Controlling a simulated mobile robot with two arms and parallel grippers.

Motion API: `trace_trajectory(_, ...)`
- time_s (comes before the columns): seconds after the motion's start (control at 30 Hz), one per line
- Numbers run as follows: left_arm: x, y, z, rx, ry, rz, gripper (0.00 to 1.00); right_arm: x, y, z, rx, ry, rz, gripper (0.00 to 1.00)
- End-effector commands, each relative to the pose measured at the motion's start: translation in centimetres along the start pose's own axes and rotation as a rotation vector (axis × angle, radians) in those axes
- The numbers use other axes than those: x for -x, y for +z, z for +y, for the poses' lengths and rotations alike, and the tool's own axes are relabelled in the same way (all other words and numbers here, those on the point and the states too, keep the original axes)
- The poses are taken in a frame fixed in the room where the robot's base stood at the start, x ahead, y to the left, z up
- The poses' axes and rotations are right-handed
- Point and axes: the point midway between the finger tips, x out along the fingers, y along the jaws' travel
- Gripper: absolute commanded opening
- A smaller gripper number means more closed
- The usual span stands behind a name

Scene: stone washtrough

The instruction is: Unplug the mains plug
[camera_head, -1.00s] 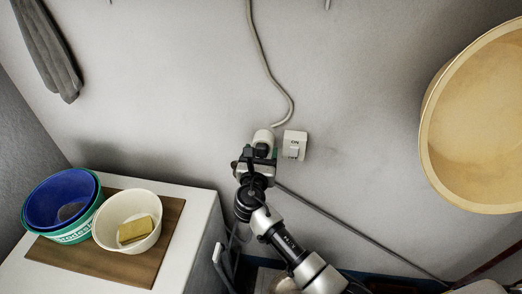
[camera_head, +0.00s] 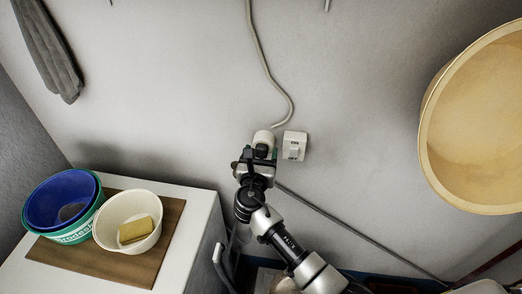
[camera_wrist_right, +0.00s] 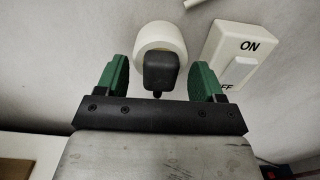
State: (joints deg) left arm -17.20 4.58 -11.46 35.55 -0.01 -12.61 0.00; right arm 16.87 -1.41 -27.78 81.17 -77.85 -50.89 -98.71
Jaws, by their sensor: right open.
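The black mains plug (camera_wrist_right: 161,72) sits in a round white socket (camera_wrist_right: 160,38) on the wall, and it also shows in the head view (camera_head: 261,150). My right gripper (camera_wrist_right: 160,78) is open, with one green fingertip on each side of the plug. Gaps show between the fingers and the plug, so it is not gripped. In the head view my right gripper (camera_head: 261,156) reaches up to the socket from below. A short cord stub shows under the plug in the wrist view. My left gripper is not in view.
A white ON/OFF switch box (camera_head: 295,146) is close to the right of the socket. A grey cable (camera_head: 270,75) runs up the wall above. A white cabinet (camera_head: 207,215) with tubs (camera_head: 128,222) stands at the lower left.

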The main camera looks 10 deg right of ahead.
Motion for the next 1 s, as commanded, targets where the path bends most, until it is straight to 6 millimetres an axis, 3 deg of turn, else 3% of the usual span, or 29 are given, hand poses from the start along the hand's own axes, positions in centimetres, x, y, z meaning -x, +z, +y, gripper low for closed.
trace_trajectory(0.53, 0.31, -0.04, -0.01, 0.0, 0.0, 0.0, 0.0, 0.0, 0.02, -0.02, 0.0, 0.0, 0.0, 0.68)
trace_trajectory(1.0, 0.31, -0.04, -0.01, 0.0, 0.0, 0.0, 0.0, -0.01, 0.02, -0.03, 0.0, 0.0, 0.0, 0.0)
